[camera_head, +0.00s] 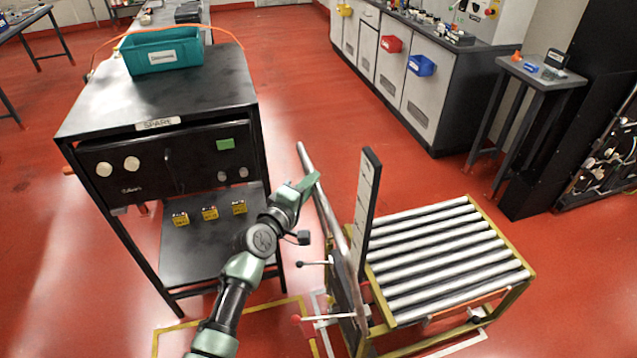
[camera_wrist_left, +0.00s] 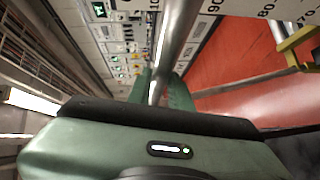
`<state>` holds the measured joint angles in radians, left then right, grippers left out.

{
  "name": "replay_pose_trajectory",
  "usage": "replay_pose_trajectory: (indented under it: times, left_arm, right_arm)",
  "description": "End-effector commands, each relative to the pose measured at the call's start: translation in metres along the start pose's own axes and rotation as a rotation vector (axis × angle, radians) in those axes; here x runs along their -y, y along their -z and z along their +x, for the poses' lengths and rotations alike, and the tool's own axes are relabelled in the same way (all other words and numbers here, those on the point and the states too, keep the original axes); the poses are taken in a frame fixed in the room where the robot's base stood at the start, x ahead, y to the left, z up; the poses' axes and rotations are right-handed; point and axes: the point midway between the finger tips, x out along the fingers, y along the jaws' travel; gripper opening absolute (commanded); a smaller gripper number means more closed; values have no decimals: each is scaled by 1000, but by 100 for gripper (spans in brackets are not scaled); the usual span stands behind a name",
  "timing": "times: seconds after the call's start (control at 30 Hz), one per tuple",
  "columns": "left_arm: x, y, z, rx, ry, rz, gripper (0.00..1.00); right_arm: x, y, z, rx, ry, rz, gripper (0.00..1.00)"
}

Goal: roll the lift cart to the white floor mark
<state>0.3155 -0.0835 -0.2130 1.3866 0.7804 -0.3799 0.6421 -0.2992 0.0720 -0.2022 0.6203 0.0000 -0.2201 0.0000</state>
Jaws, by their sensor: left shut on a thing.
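The lift cart stands at the lower right of the head view, with a yellow frame and a top of steel rollers (camera_head: 440,255). An upright black post with a white scale (camera_head: 366,205) rises at its left end. A steel handle bar (camera_head: 330,222) leans up beside the post. My left gripper (camera_head: 312,186) is shut on this bar near its upper end. The bar (camera_wrist_left: 178,35) also runs between the fingers (camera_wrist_left: 158,92) in the left wrist view. White floor marking (camera_head: 322,322) shows beside and below the cart, partly hidden by it. My right gripper is not in view.
A black bench labelled SPARE (camera_head: 75,125) stands left, carrying a teal bin (camera_head: 160,52) and several small batteries on its lower shelf. Grey cabinets (camera_head: 405,85) and a small side table (camera_head: 545,75) stand behind. Red floor (camera_head: 335,120) is clear between bench and cabinets.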

Motion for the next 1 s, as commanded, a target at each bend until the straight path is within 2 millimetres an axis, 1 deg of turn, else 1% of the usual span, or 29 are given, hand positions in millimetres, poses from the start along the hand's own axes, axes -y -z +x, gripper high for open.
replay_pose_trajectory:
  times: [0.03, 0.13, 0.17, 0.2, 0.23, 0.37, 0.53, 0.63, 0.77, 1.0]
  left_arm:
    - [15, 4, -3, -6, 25, 6, 0]
    - [16, 4, -3, -5, 27, 6, 0]
    - [16, 4, -3, -4, 27, 5, 28]
    - [16, 3, -3, -3, 26, 5, 40]
    - [15, 3, -2, -3, 25, 4, 41]
    - [12, 2, -2, -1, 20, 3, 41]
    - [9, 1, -1, 0, 16, 2, 41]
    - [9, 1, -5, 0, 15, 2, 41]
    - [10, 1, -21, -1, 16, 3, 41]
    - [12, 2, -60, -2, 20, 3, 41]
  right_arm:
    - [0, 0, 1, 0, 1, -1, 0]
    - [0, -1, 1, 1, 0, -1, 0]
    - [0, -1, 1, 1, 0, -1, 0]
    - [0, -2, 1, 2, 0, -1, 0]
    - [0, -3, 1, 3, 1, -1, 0]
    - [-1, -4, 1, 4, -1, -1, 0]
    - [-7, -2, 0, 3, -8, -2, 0]
    - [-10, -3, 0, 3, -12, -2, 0]
    - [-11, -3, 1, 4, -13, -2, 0]
    - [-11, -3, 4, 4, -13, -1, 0]
